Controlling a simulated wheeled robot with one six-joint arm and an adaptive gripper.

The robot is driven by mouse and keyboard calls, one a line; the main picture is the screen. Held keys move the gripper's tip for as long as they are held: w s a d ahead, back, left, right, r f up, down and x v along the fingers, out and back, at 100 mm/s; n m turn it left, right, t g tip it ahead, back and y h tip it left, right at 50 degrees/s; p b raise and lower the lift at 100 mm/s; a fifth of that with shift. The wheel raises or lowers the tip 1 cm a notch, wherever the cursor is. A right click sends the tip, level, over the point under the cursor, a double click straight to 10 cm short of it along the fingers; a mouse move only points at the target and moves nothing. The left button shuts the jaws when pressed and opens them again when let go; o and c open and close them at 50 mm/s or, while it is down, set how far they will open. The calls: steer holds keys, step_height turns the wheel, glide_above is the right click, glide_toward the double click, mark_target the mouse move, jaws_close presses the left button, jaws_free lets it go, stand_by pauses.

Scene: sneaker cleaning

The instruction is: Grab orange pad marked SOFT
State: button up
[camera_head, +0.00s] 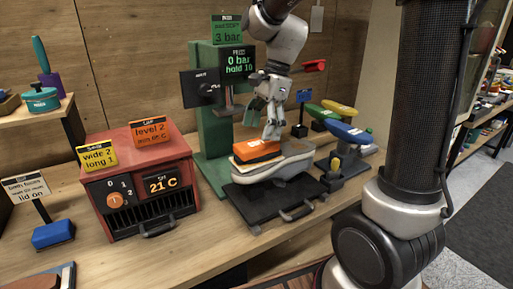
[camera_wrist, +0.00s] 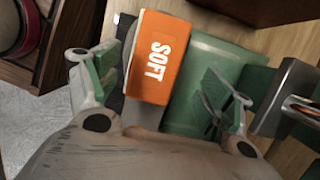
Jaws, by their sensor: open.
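The orange pad (camera_head: 257,151) lies on top of a pale sneaker (camera_head: 275,167) on the press's black tray. In the wrist view the pad (camera_wrist: 158,58) shows the white word SOFT and lies between my gripper's spread fingers. My gripper (camera_head: 272,122) is open, pointing down just above or beside the pad's right end in the head view. It also shows in the wrist view (camera_wrist: 160,85), with green-tipped fingers apart on both sides of the pad. Whether a finger touches the pad I cannot tell.
A green press (camera_head: 207,122) stands behind the sneaker. A red heater box (camera_head: 140,180) stands to the left. Coloured shoe forms (camera_head: 345,131) stand on the right. A blue brush (camera_head: 53,234) lies at the front left. Bare wooden bench lies between heater and tray.

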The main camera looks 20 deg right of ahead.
mark_target(257, 143)
steer(key=x, duration=0.4)
steer(key=shift+s, duration=0.25)
steer(key=c, duration=1.2)
steer(key=shift+c, duration=0.2)
steer(key=shift+r, duration=0.1)
